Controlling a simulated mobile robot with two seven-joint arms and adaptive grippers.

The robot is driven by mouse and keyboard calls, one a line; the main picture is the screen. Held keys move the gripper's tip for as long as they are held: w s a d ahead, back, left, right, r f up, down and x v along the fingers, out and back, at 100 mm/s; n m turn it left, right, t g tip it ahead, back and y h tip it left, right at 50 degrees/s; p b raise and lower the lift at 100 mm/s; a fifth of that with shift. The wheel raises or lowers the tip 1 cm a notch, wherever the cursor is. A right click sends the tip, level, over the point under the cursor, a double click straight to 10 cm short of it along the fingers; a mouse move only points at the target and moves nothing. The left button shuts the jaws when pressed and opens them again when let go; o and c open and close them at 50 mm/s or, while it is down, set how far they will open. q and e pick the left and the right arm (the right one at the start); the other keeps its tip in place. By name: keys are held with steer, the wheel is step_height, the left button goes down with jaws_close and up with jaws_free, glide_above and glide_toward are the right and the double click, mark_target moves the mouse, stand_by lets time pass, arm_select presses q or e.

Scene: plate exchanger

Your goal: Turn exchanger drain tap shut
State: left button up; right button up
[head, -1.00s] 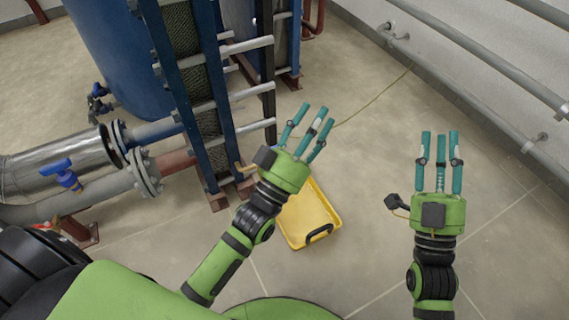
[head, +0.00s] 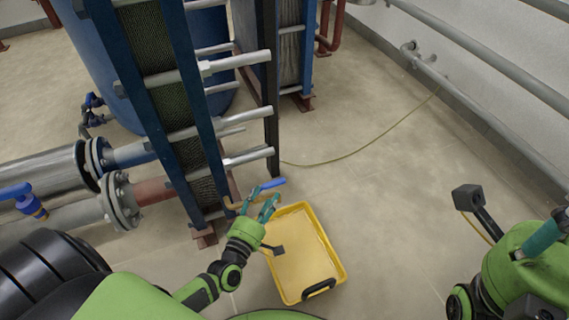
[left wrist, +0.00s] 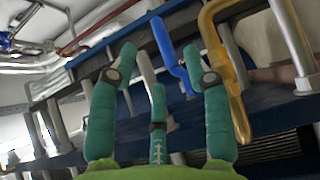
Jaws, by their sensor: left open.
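The drain tap has a blue lever (head: 268,187) and a bent brass pipe (head: 238,203) low on the plate exchanger (head: 176,110). My left gripper (head: 264,204) is open and empty, right below the lever in the head view. In the left wrist view the blue lever (left wrist: 167,45) shows beyond the teal fingers, between the middle and right ones. The brass pipe (left wrist: 213,45) stands to its right, partly behind the right finger. I cannot tell whether a finger touches the lever. My right gripper (head: 542,237) is cut off at the right edge, its opening unclear.
A yellow tray (head: 332,250) with a black handle lies on the floor by my left gripper. Silver tie bars (head: 250,157) stick out above the tap. Flanged pipes (head: 121,200) and another blue-handled valve (head: 28,204) are at left. The floor at right is mostly clear.

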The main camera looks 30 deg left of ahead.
mark_target(272, 186)
arm_select(q)
steer(key=shift+w+a+b, duration=0.15)
steer(key=shift+w+b, duration=0.45)
steer(key=shift+w, duration=1.05)
steer(key=shift+w+a+b, duration=0.1)
steer(key=shift+w+b, duration=0.45)
steer(key=shift+w, duration=1.1)
jaws_close()
